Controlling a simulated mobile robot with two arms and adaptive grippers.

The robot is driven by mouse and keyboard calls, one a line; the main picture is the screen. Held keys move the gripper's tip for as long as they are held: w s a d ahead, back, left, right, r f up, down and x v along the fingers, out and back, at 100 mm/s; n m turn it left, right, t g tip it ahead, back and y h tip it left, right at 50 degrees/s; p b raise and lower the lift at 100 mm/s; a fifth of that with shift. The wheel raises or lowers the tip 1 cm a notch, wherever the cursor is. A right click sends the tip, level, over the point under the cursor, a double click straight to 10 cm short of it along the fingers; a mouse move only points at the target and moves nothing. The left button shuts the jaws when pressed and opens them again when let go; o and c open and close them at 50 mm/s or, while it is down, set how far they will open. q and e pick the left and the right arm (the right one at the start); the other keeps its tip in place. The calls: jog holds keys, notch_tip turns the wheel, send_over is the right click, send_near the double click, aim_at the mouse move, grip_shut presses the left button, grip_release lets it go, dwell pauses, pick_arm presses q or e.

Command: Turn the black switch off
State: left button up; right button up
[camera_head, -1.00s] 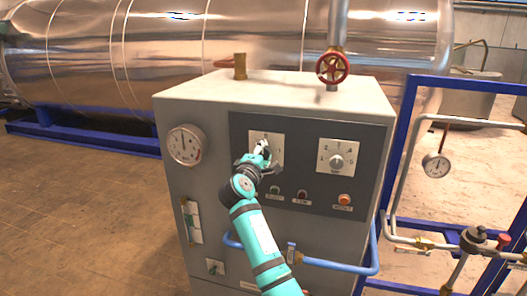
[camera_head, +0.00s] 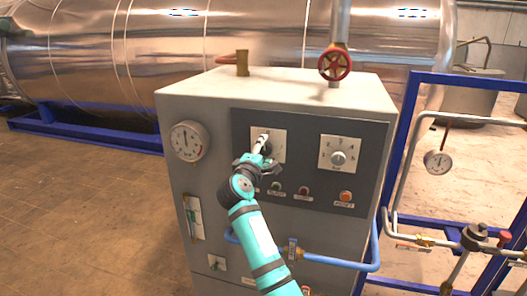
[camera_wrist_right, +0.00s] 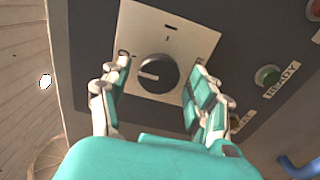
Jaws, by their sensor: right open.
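The black switch (camera_wrist_right: 157,74) is a round knob on a white plate (camera_wrist_right: 185,35) in the right wrist view. A white line on its face points to the left of that view. In the head view the switch (camera_head: 266,147) is mostly hidden behind my gripper, on the left white plate of the dark panel. My right gripper (camera_wrist_right: 158,82) is open, with one finger on each side of the knob. I cannot tell whether the fingers touch it. The gripper (camera_head: 261,150) is in front of the plate in the head view. My left gripper is out of view.
A numbered dial (camera_head: 338,158) is to the right on the same panel. Below are green (camera_head: 276,187), red (camera_head: 303,191) and orange (camera_head: 345,196) buttons. A blue pipe (camera_head: 335,264) crosses the cabinet front. A gauge (camera_head: 188,141) is at left.

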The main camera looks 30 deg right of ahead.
jog(key=v, duration=1.1)
jog(key=shift+w+a, duration=0.1)
jog(key=shift+a, duration=0.05)
